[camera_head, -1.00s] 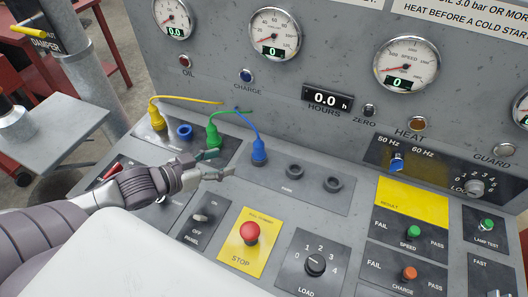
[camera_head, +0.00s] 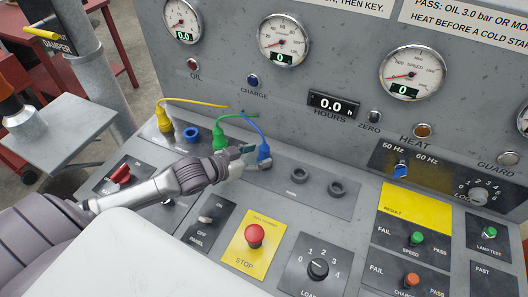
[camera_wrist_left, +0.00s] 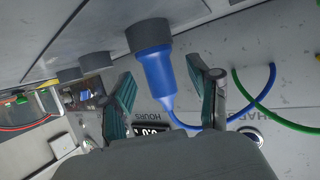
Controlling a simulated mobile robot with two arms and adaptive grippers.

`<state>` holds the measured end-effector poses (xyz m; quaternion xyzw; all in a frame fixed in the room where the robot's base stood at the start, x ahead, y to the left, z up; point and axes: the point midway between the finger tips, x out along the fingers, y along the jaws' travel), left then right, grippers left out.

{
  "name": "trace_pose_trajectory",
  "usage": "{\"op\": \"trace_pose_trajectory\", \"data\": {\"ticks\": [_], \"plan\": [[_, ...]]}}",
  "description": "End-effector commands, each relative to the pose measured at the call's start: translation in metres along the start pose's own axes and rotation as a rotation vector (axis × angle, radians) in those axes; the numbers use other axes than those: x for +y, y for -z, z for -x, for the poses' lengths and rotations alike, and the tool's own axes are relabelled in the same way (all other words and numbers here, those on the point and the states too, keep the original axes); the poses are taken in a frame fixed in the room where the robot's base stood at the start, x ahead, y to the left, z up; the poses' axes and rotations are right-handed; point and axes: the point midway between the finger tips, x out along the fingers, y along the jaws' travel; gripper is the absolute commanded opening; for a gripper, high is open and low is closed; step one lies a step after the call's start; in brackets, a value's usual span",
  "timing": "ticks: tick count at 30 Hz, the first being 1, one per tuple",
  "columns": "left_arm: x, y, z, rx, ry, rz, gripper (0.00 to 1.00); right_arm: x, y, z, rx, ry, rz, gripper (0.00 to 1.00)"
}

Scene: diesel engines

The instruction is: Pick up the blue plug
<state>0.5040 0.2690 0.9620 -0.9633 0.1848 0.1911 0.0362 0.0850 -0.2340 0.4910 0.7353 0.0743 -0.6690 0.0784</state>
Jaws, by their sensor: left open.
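The blue plug (camera_head: 264,150) sits in a dark socket on the sloping panel, its blue cable running up and left. In the left wrist view the blue plug (camera_wrist_left: 155,70) stands between the two fingers, its wide end in a dark ring (camera_wrist_left: 148,33). My left gripper (camera_head: 252,157) is open at the plug and partly covers its lower part in the head view. In the left wrist view, the open fingers of the left gripper (camera_wrist_left: 162,82) are on either side of the plug, with visible gaps. My right gripper is not in view.
Left of the blue plug are a green plug (camera_head: 221,141), a blue ring socket (camera_head: 191,134) and a yellow plug (camera_head: 165,121), with cables. Two empty dark sockets (camera_head: 299,175) lie to the right. A red stop button (camera_head: 254,233) is below the gripper. The gauge panel rises behind.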

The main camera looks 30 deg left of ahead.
Motion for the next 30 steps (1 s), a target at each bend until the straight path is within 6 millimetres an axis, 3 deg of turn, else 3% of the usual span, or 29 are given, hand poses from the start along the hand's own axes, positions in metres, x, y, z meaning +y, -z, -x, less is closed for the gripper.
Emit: {"op": "trace_pose_trajectory", "data": {"ticks": [1,6,14,25,30], "plan": [[0.002,0.007,-0.007,0.003,0.0,0.0,0.61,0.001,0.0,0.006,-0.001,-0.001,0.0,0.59],[0.002,0.003,-0.025,0.0,0.0,0.0,0.61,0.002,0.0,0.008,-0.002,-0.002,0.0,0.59],[0.002,0.002,-0.028,0.0,-0.001,-0.001,0.61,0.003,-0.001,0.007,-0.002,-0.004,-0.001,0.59],[0.002,0.002,-0.028,0.0,-0.001,-0.001,0.03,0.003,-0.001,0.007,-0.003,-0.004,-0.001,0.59],[0.002,0.002,-0.028,0.0,-0.001,-0.002,0.0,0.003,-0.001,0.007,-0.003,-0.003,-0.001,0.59]]}}
